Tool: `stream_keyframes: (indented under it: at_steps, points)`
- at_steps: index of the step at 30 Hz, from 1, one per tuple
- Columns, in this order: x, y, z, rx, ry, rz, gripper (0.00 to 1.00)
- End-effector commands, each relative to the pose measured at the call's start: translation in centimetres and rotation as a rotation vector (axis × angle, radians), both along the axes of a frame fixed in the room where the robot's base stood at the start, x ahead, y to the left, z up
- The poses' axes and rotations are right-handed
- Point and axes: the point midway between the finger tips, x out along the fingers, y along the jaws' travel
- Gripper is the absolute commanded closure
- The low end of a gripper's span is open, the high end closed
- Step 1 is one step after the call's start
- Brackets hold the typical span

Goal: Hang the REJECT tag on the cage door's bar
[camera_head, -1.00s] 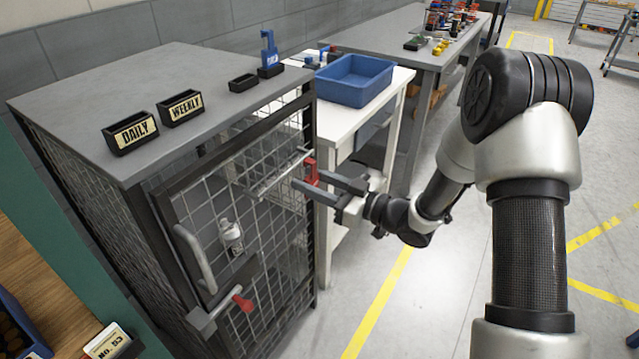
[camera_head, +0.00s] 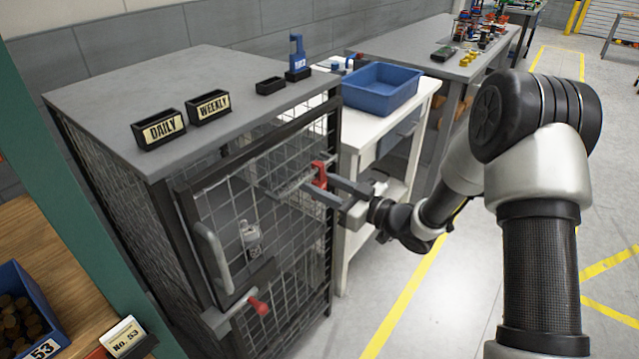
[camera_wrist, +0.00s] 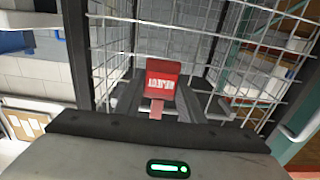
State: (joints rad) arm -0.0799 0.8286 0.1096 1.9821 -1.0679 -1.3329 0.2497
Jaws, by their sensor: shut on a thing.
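The red REJECT tag (camera_head: 319,175) is held between the fingers of my gripper (camera_head: 328,191), in front of the cage door's mesh. It also shows in the wrist view (camera_wrist: 163,80), with its lettering upside down, between the two dark fingertips (camera_wrist: 158,98). The cage door (camera_head: 292,235) is closed or nearly so. A horizontal metal bar (camera_head: 285,187) crosses the upper part of the door, with its right end close to the tag. I cannot tell whether the tag touches the bar. The tag's hook is not clearly visible.
On the cage top (camera_head: 130,95) stand DAILY (camera_head: 160,130) and WEEKLY (camera_head: 209,107) holders, a small black tray (camera_head: 270,86) and a blue tag in a stand (camera_head: 297,60). A vertical handle (camera_head: 213,257) and red-tipped latch (camera_head: 257,306) stick out from the door. A blue bin (camera_head: 380,88) sits behind.

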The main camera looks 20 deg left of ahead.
Motion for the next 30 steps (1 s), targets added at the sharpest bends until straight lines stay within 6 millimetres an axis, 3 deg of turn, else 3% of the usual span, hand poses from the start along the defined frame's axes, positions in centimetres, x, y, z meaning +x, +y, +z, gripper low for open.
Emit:
stream_keyframes:
  at_steps: [2, 3, 7, 19, 23, 30]
  points:
    - [0.0, 0.0, 0.0, 0.000, 0.000, 0.000, 0.81]
    - [0.0, 0.0, 0.0, 0.000, 0.000, 0.000, 0.63]
    - [0.0, 0.0, 0.0, 0.000, 0.000, 0.000, 0.43]
    - [-0.2, -0.9, 0.0, -0.001, 0.002, -0.003, 0.43]
    - [-1.0, -2.9, 0.1, -0.001, 0.003, -0.005, 0.43]
    - [-3.3, -8.4, 0.1, 0.000, 0.002, -0.007, 0.43]
